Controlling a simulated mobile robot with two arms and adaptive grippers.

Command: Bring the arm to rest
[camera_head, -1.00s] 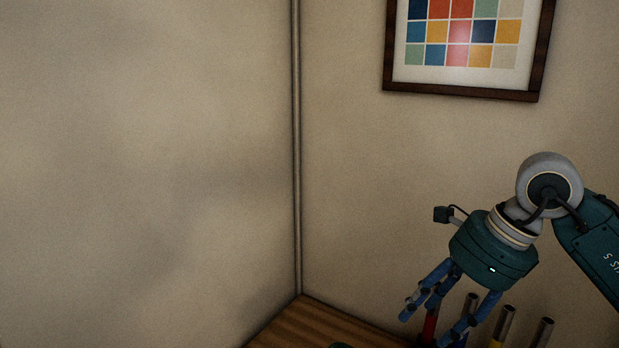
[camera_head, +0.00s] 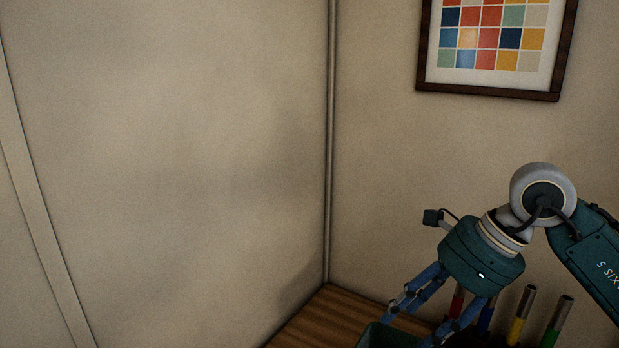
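My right gripper (camera_head: 414,328) comes in from the right on its teal and grey arm. It tilts down and to the left, with its blue fingers spread apart. I see nothing held between them, though the lowest part lies near the picture's bottom edge. My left gripper is not in view.
A wooden surface (camera_head: 325,318) lies in the corner below. A dark green container (camera_head: 376,337), partly cut off, shows beneath the fingers. Upright red (camera_head: 457,303), blue (camera_head: 486,319), yellow (camera_head: 519,318) and green (camera_head: 557,323) tubes stand behind and right of the gripper. A framed picture (camera_head: 495,88) hangs above.

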